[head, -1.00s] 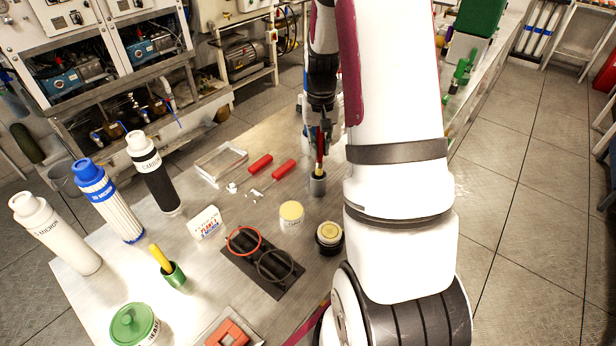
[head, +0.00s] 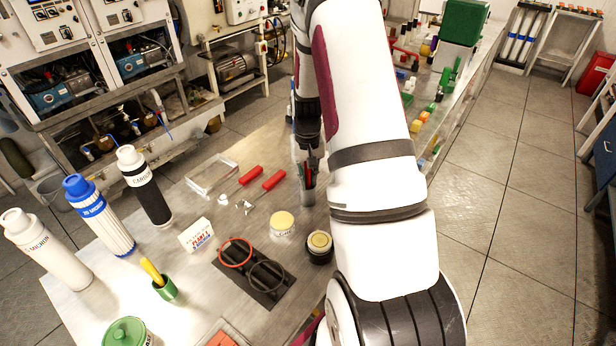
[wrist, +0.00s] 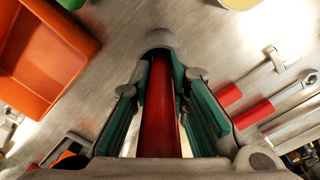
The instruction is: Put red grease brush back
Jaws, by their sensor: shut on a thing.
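The red grease brush shows as a red handle (wrist: 160,115) running between my green-padded fingers in the wrist view. My gripper (head: 309,166) points down at a small grey cup (head: 307,197) on the steel table and is shut on the brush. In the wrist view the far end of the handle meets a rounded grey part (wrist: 160,41), apparently the cup. The brush's lower end is hidden, so I cannot tell how deep it sits. A green cup (head: 165,290) with a yellow-handled brush (head: 151,271) stands at the front left.
Two red-handled tools (head: 250,175) lie left of the grey cup, with a metal tray frame (head: 212,177) beyond. A yellow-topped tin (head: 283,225), a dark jar (head: 319,246) and a black ring holder (head: 251,272) stand nearer. An orange bin (wrist: 40,65) lies close by in the wrist view.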

